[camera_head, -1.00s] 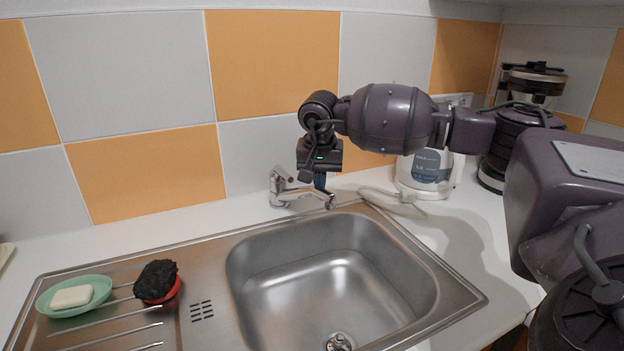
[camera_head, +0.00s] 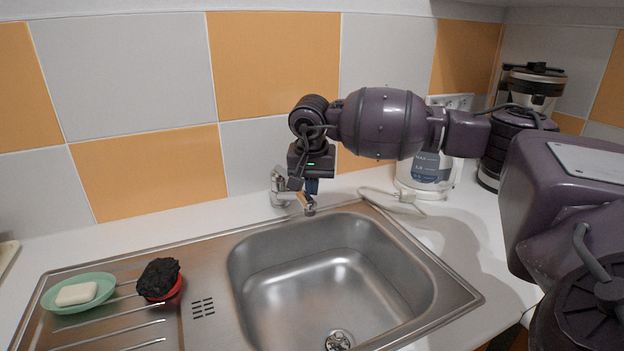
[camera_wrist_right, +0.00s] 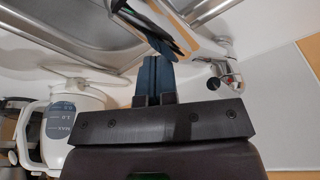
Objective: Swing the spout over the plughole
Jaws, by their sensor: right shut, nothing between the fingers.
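The chrome tap (camera_head: 279,188) stands on the counter behind the sink. Its spout (camera_head: 309,209) points forward and slightly right, its end near the basin's back rim. The plughole (camera_head: 339,340) is at the basin's front, far from the spout end in the head view. My right gripper (camera_head: 312,188) points down, its blue fingers shut and empty, just right of the spout. In the right wrist view, the shut fingers (camera_wrist_right: 154,70) are close beside the spout (camera_wrist_right: 200,44); I cannot tell whether they touch. My left gripper is out of view.
A green soap dish (camera_head: 96,302) and a dark scrubber in a red holder (camera_head: 158,279) lie on the drainboard at left. A white kettle (camera_head: 428,172) and a coffee machine (camera_head: 520,120) stand behind right. The basin (camera_head: 330,285) is empty.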

